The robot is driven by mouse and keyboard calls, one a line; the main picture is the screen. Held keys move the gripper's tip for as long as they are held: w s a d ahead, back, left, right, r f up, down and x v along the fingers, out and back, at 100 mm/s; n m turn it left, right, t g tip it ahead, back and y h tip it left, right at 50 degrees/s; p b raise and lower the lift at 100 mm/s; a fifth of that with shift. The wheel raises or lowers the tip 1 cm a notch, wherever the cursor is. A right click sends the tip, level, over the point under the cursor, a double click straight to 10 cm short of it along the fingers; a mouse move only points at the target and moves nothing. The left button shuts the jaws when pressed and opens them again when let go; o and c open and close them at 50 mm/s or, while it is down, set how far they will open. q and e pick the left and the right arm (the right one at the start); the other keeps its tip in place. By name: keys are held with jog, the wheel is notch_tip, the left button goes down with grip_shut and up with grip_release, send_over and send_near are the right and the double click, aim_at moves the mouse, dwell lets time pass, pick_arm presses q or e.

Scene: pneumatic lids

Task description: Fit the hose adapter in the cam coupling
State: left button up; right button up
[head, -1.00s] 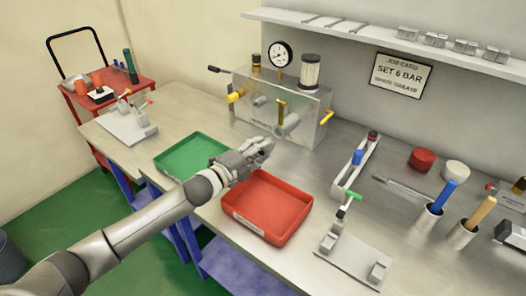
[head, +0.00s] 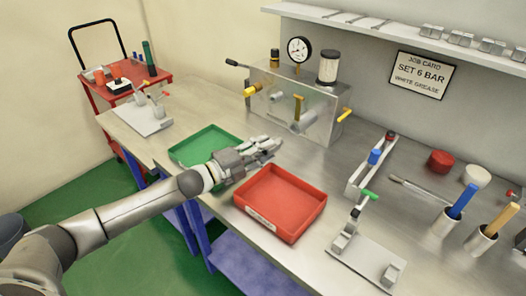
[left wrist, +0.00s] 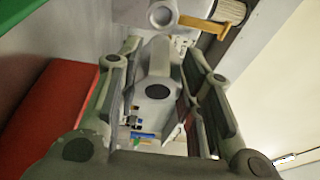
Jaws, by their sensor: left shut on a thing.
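My left gripper (head: 268,147) is shut on the hose adapter (left wrist: 153,88), a grey piece with a round dark hole facing the left wrist camera. In the head view the fingers hide most of it. The gripper is above the bench between the green and red trays, in front of the metal unit. The cam coupling (head: 304,123) is a grey round socket on the unit's front with an ochre lever (head: 298,104). It also shows in the left wrist view (left wrist: 163,14), beyond the adapter and apart from it. My right gripper is not in view.
The red tray (head: 262,222) lies just right of the gripper and the green tray (head: 182,157) to its left; both look empty. The metal unit (head: 327,125) carries a gauge (head: 299,49) and yellow handles. A clamp fixture (head: 365,260) stands at front right.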

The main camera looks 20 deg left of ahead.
aim_at(276, 140)
pick_arm(q)
jog(key=w, duration=0.1)
jog(key=w+d+b, duration=0.1)
jog(key=w, duration=0.1)
jog(key=shift+w+d, duration=0.1)
jog(key=shift+w, duration=0.05)
jog(key=shift+b+x, duration=0.3)
jog(key=shift+x, duration=0.75)
jog(key=shift+w, duration=0.15)
dwell(0.6)
jog(key=shift+w+d+b, duration=0.15)
jog(key=shift+w+d, duration=0.05)
jog(key=shift+w, duration=0.55)
jog(key=shift+w+d+b, duration=0.15)
jog(key=shift+w, duration=0.65)
jog(key=o, duration=1.1)
